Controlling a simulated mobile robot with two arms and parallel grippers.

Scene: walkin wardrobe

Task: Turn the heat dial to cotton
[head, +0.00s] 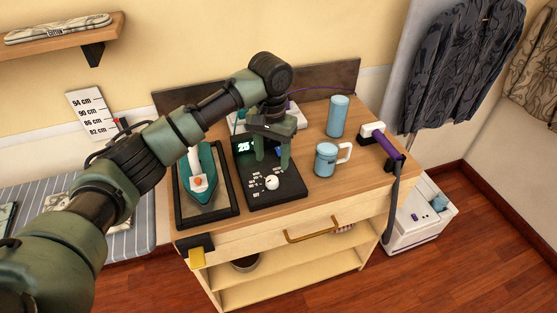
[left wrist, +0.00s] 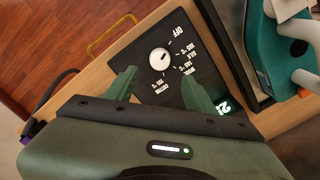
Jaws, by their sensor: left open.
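The heat dial is a white round knob (head: 272,182) on a black control panel (head: 290,191) on the wooden counter. In the left wrist view the knob (left wrist: 160,59) sits amid white labels; OFF, SILK and COTTON can be made out. A small mark on the knob seems to face the OFF side, but I cannot read its exact setting. My left gripper (head: 272,160) is open and empty, pointing down over the panel behind the knob. In the left wrist view its fingers (left wrist: 160,82) are apart, short of the knob. My right gripper is not in view.
A teal iron (head: 205,192) lies in a dark-framed tray just left of the panel. A blue mug (head: 326,160), a blue cylinder (head: 338,116) and a purple-handled device (head: 383,142) stand to the right. A lit display (head: 243,146) is on the panel's back left.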

